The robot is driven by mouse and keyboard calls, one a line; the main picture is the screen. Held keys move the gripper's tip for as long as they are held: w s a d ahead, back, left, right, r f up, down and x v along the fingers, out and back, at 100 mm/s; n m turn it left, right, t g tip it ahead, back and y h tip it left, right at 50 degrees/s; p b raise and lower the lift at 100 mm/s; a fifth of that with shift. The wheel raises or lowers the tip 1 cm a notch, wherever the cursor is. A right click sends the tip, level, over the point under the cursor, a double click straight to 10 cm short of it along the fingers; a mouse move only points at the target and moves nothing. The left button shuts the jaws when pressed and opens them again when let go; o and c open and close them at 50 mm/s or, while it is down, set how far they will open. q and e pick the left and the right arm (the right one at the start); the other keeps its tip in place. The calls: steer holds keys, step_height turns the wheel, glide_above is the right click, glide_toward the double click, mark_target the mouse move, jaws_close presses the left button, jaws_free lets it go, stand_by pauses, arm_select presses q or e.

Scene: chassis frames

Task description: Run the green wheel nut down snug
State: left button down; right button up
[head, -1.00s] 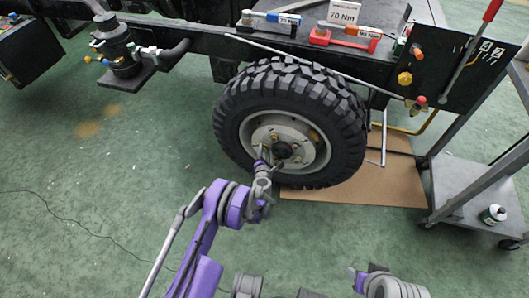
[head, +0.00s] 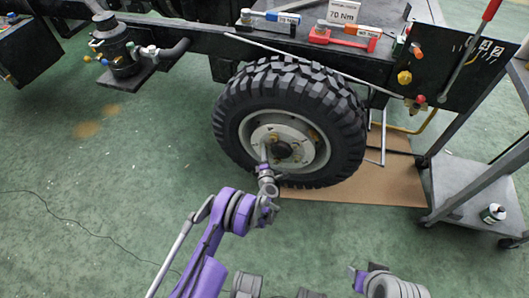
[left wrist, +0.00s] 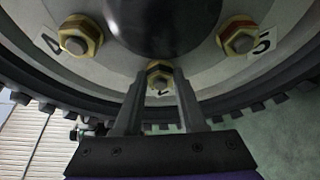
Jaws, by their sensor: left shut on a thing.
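The wheel (head: 240,110) is a black treaded tyre with a pale rim and a dark hub (head: 282,149). In the left wrist view, a gold-coloured wheel nut (left wrist: 159,74) with a grey stud end sits on the rim below the hub (left wrist: 155,25), above a partly hidden number that looks like 2. I see no clear green on it. My left gripper (head: 264,153) is at the lower left of the hub. Its two fingers (left wrist: 160,82) are shut on this nut, one on each side. Only part of my right arm shows at the bottom edge; its fingers are unclear.
Gold nuts marked 4 (left wrist: 80,37) and 5 (left wrist: 239,38) flank the held nut; the 5 nut has a reddish edge. Torque tools, one blue (head: 283,17) and one red (head: 343,37), lie on the chassis. A grey cart (head: 470,185) stands right.

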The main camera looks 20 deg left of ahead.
arm_select(q)
steer(key=shift+c, duration=2.4)
jaws_free()
steer(key=p+v, duration=0.2)
steer(key=v, duration=0.8)
steer(key=shift+s+d, duration=0.15)
steer(key=shift+s, duration=0.2)
steer(key=shift+r, duration=0.15)
